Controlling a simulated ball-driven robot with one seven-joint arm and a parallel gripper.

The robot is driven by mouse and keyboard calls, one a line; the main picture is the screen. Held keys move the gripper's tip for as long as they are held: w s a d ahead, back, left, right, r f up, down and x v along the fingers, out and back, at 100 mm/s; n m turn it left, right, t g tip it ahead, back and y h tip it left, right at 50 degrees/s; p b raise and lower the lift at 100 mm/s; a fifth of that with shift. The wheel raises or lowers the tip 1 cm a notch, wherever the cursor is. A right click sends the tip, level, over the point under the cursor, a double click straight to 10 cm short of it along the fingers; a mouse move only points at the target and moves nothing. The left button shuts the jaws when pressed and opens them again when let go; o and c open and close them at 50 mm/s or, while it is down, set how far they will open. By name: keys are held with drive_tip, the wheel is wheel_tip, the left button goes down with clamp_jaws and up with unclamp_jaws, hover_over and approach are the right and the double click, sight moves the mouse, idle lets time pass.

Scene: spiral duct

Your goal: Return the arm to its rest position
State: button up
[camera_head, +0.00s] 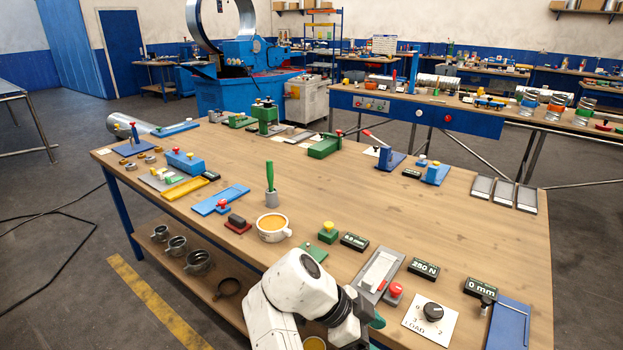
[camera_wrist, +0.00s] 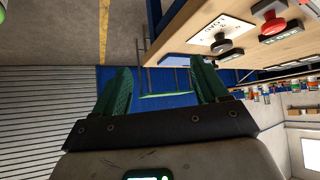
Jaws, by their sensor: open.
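My gripper (camera_wrist: 160,82) shows in the wrist view with its two green fingers wide apart and nothing between them. In the head view my white arm is folded low at the front edge of the wooden workbench (camera_head: 343,222). Only a bit of green finger shows there, beside the dark wrist; the rest of the gripper is hidden behind the arm. In the wrist view the bench edge (camera_wrist: 185,42) runs along the upper right, beside the fingers and apart from them. The picture is turned sideways.
The LOAD dial (camera_head: 433,311), a red button (camera_head: 395,292) and a display reading 280 N (camera_head: 423,269) sit near my arm on the bench. A cup of orange stuff (camera_head: 272,228) stands left of them. Dark floor lies free at the front left, with a yellow stripe (camera_head: 150,300).

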drive_tip(key=s+d+f+n+y, duration=0.2)
drive_tip(key=s+d+f+n, duration=0.3)
drive_tip(key=d, duration=0.4)
drive_tip(key=s+d+f+n+y, duration=0.1)
drive_tip(key=s+d+f+n, duration=0.2)
drive_tip(key=s+d+f, duration=0.4)
drive_tip(key=s+f+n+t+y, duration=0.1)
drive_tip(key=s+n+y, duration=0.4)
drive_tip(key=s+n, duration=0.5)
drive_tip(key=s+f, duration=0.1)
drive_tip(key=s, duration=0.7)
drive_tip(key=shift+s+f+t+y, duration=0.15)
drive_tip(key=shift+s+t+y, duration=0.05)
drive_tip(key=shift+t+y, duration=0.2)
